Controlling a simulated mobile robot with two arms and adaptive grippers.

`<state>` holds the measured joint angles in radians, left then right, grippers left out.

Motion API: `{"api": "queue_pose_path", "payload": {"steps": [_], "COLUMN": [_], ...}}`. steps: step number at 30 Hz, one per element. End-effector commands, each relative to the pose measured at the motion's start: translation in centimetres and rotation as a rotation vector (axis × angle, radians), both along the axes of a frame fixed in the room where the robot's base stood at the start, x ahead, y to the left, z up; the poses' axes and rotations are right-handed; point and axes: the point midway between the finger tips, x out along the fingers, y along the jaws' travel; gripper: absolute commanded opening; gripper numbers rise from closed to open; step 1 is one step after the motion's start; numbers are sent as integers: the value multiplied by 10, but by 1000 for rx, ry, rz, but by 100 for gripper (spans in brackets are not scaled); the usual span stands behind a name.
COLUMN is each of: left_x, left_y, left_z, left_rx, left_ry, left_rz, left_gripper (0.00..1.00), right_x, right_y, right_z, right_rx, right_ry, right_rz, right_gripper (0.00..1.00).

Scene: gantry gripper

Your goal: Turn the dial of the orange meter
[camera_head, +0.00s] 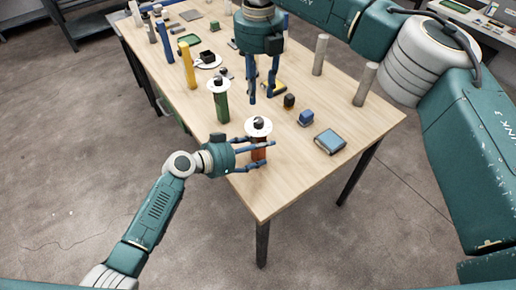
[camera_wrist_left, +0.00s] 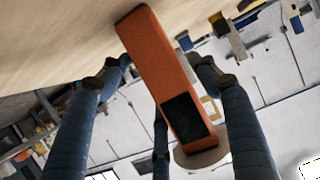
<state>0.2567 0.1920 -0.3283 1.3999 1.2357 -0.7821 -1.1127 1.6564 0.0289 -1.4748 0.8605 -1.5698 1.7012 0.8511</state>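The orange meter (camera_head: 258,152) stands upright near the front left edge of the wooden table. A round white disc with a dark knob, its dial (camera_head: 258,126), tops it. My left gripper (camera_head: 267,153) reaches in from the left with open fingers on both sides of the meter's body, below the disc. In the left wrist view the orange body (camera_wrist_left: 158,55), with a dark panel, lies between my left fingers (camera_wrist_left: 156,52); firm contact is not visible. My right gripper (camera_head: 262,98) points down, open and empty, behind the orange meter.
A green meter (camera_head: 221,105) with a white disc stands behind and left. A yellow post (camera_head: 188,66), grey cylinders (camera_head: 365,84), a blue block (camera_head: 306,118) and a blue flat box (camera_head: 330,141) are on the table (camera_head: 285,185). The front corner is clear.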

Motion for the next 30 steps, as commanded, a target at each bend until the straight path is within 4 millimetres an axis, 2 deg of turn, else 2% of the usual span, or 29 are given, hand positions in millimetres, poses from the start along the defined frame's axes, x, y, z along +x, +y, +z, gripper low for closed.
{"api": "queue_pose_path", "payload": {"steps": [1, 6, 7, 9, 14, 17, 22, 30], "left_x": [0, 0, 0, 0, 0, 0, 0, 0], "left_y": [0, 0, 0, 0, 0, 0, 0, 0], "left_z": [0, 0, 0, 0, 0, 0, 0, 0], "left_rx": [0, 0, 0, 0, 0, 0, 0, 0], "left_ry": [0, 0, 0, 0, 0, 0, 0, 0], "left_rz": [0, 0, 0, 0, 0, 0, 0, 0], "left_gripper": [46, 12, 9, 9, 9, 9, 9, 9], "right_x": [0, 0, 0, 0, 0, 0, -1, -1], "right_y": [0, 0, 0, 0, 1, 0, 0, 0], "right_z": [0, 0, 0, 3, 21, 20, -1, -56], "right_rx": [0, 0, 0, 1, 2, 0, -1, -1], "right_ry": [0, 0, 0, -1, -1, 1, 3, 3], "right_rz": [0, 0, 0, -17, -141, -166, -166, -164], "right_gripper": [31, 31, 33, 43, 43, 43, 43, 43]}}
